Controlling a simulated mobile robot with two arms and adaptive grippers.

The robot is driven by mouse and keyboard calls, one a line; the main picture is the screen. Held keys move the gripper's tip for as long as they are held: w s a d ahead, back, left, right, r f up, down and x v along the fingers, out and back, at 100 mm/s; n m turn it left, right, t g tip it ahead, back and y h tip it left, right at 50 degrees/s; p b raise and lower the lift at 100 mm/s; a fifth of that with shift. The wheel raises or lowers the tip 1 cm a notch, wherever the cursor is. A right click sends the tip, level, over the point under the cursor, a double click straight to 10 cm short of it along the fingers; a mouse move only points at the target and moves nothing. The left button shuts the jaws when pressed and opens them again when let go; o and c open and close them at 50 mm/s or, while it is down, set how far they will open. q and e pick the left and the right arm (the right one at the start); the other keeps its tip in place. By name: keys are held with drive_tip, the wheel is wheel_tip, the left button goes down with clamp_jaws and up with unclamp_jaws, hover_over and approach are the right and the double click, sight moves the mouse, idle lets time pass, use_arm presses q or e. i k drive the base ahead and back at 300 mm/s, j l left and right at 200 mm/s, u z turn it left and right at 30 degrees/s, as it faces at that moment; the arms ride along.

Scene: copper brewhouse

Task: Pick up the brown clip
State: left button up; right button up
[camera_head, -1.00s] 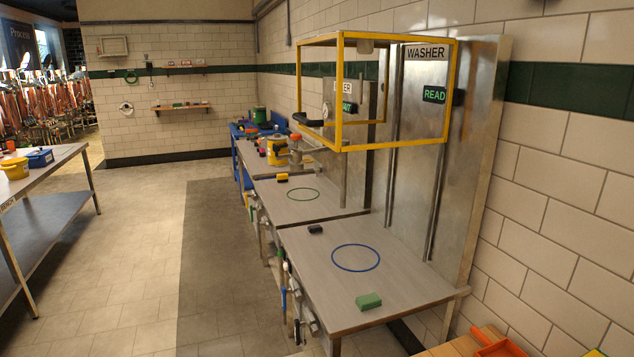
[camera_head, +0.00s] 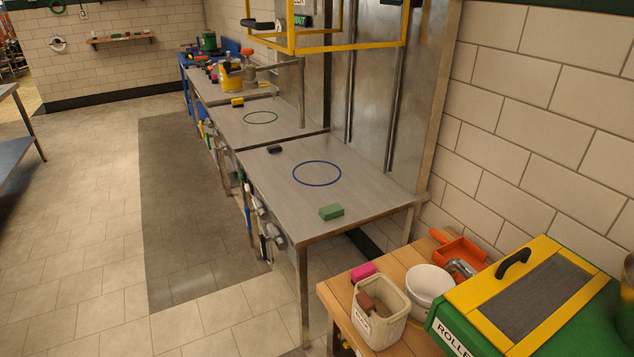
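No clearly recognisable brown clip shows. A small reddish-brown object (camera_head: 366,301) sits in the cream square bin (camera_head: 381,329) at the lower right, on the wooden bench (camera_head: 341,294). I cannot tell whether it is a clip. A second brown shape lies lower in the same bin, partly hidden by its wall. Neither of my grippers is in view.
A pink block (camera_head: 363,271), a white bucket (camera_head: 428,283), an orange scoop-like tray (camera_head: 459,250) and a green-yellow roller machine (camera_head: 530,290) crowd the bench. A steel table (camera_head: 350,205) with a green block (camera_head: 331,212) stands beyond. The floor at left is clear.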

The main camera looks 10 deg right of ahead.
sight(366, 303)
drive_tip(key=i+j, duration=0.2)
drive_tip(key=i+j+z, duration=0.35)
drive_tip(key=j, duration=0.3)
drive_tip(key=i+j+z, duration=0.15)
drive_tip(key=j, duration=0.2)
drive_tip(key=i+j+z, duration=0.15)
drive_tip(key=j, duration=0.2)
drive_tip(key=z, duration=1.7)
